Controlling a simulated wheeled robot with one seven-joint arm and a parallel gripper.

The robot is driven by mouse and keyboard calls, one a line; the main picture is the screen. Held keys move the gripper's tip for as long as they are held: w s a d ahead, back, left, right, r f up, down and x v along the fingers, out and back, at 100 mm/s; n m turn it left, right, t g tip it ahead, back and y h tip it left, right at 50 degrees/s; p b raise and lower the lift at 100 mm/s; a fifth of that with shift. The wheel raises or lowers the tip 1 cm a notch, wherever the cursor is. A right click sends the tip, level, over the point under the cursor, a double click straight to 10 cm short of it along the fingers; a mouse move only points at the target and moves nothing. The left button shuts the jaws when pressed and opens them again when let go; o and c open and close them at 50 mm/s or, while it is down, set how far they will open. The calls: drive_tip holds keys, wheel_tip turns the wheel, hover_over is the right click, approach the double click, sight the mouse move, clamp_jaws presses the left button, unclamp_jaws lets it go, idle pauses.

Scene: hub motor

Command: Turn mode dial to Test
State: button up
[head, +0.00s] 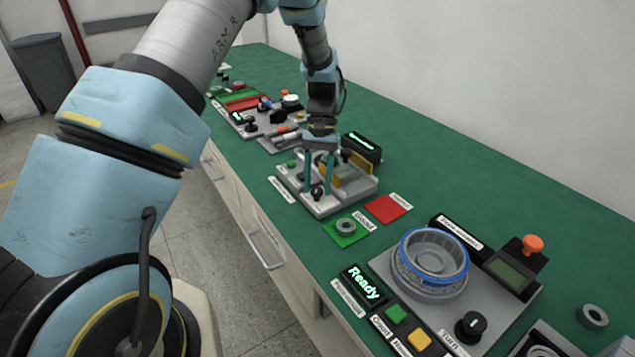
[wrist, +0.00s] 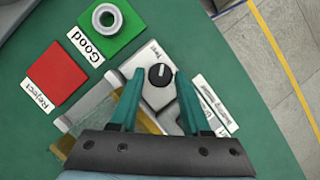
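The mode dial is a small round black knob (wrist: 160,75) with a white pointer mark, on a light grey panel (wrist: 157,97). A small white label (wrist: 150,50), which seems to read Test, lies beside it. In the head view the dial (head: 317,194) is at the near corner of the grey bearing station (head: 345,200). My gripper (wrist: 159,73) is open, its two teal fingers pointing at the panel with the dial between their tips. In the head view my gripper (head: 318,187) is over that corner. I cannot tell whether either finger touches the dial.
A green Good pad (head: 333,237) carrying a metal ring (head: 346,226) and a red Reject pad (head: 388,208) lie beside the station. Nearer stands a fixture with a large blue-rimmed motor hub (head: 432,262). A black display box (head: 362,148) stands behind my gripper.

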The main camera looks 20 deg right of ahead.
drive_tip(key=shift+o, duration=1.4)
